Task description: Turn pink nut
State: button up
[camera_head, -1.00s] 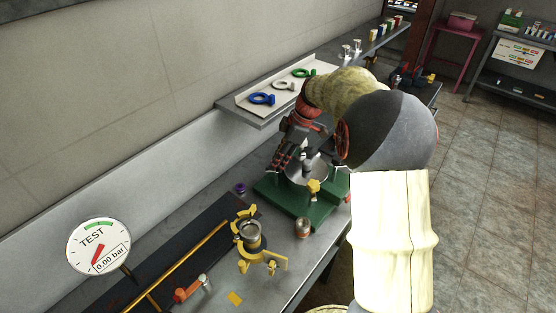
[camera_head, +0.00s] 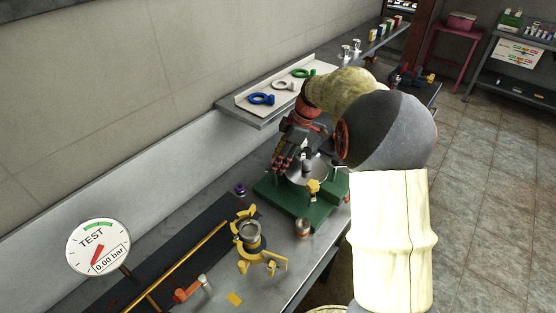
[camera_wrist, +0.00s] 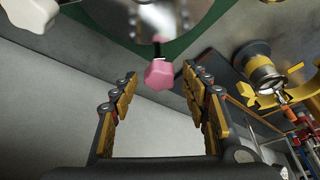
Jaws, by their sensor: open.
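The pink nut (camera_wrist: 160,74) is a faceted knob in the wrist view, at the edge of a shiny round metal disc (camera_wrist: 160,12) on a green base. My gripper (camera_wrist: 166,82) is open, with one finger to each side of the nut in the picture. The nut shows between the fingertips, and I see no contact; how deep it lies between them I cannot tell. In the head view my gripper (camera_head: 284,160) is beside the metal disc (camera_head: 308,172) on the green base (camera_head: 290,205). The pink nut is hidden there behind my gripper.
A white knob (camera_wrist: 34,14) sits at upper left in the wrist view. A yellow clamp with a metal fitting (camera_head: 250,236) stands on the bench in front of the base, beside a small copper-coloured can (camera_head: 303,228). A shelf with coloured rings (camera_head: 262,99) is behind. The gauge (camera_head: 98,246) reads 0.00 bar.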

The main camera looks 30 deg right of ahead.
jog(key=v, duration=1.2)
dwell(0.4)
